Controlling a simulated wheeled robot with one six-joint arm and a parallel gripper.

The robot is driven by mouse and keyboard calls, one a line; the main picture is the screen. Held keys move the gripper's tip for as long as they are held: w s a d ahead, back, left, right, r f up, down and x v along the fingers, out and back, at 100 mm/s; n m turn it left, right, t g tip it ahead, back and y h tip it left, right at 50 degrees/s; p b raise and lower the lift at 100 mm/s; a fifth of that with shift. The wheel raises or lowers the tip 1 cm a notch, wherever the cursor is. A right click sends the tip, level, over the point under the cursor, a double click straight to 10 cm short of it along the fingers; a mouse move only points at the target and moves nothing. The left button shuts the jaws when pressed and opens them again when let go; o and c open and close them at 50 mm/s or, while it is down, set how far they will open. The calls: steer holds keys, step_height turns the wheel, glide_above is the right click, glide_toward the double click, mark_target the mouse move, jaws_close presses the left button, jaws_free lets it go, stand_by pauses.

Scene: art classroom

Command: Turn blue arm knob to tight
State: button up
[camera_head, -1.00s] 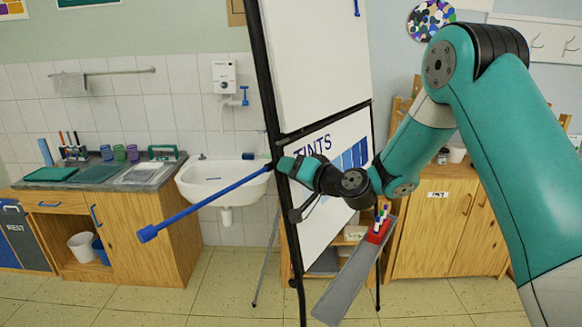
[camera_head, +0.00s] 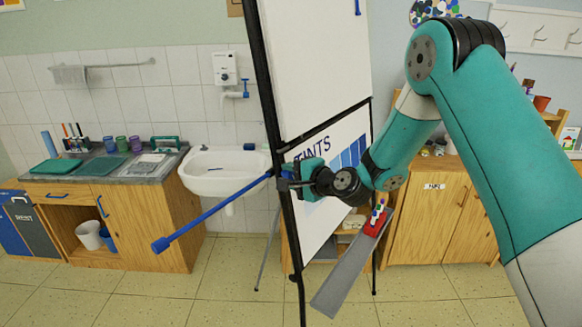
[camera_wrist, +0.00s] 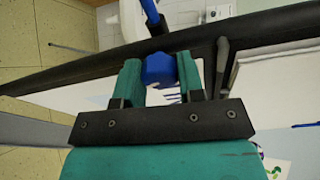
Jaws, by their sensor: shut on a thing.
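A blue arm (camera_head: 215,208) sticks out to the left and down from the easel's black post (camera_head: 272,120), with a thicker blue end. My gripper (camera_head: 284,181) is at the post where the blue arm joins it. In the wrist view, the blue knob (camera_wrist: 158,70) sits between the two teal fingers of my gripper (camera_wrist: 159,76), which are shut on it. Part of the blue arm (camera_wrist: 150,12) shows beyond the knob. The fingers hide the knob in the head view. No tight marking is readable.
The easel's white board (camera_head: 315,60) and TINTS sheet (camera_head: 335,155) stand close to my gripper. A grey tray (camera_head: 345,275) with a red marker holder (camera_head: 376,222) juts out below. A sink (camera_head: 225,172) is behind at left. Open floor lies in front.

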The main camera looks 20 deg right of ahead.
steer(key=shift+d+r+m+g+p, duration=0.15)
steer(key=shift+m+g+p, duration=0.25)
steer(key=shift+m+p, duration=1)
steer(key=shift+w+m, duration=0.1)
steer(key=shift+m, duration=0.4)
steer(key=shift+b, duration=0.3)
steer(key=o, duration=0.9)
steer(key=shift+s+d+b, duration=0.2)
steer(key=shift+s+b, duration=0.25)
steer(key=shift+s, duration=0.05)
steer(key=b+v, duration=0.7)
steer(key=v, duration=0.9)
steer(key=shift+s+r, duration=0.1)
steer(key=shift+r, duration=0.1)
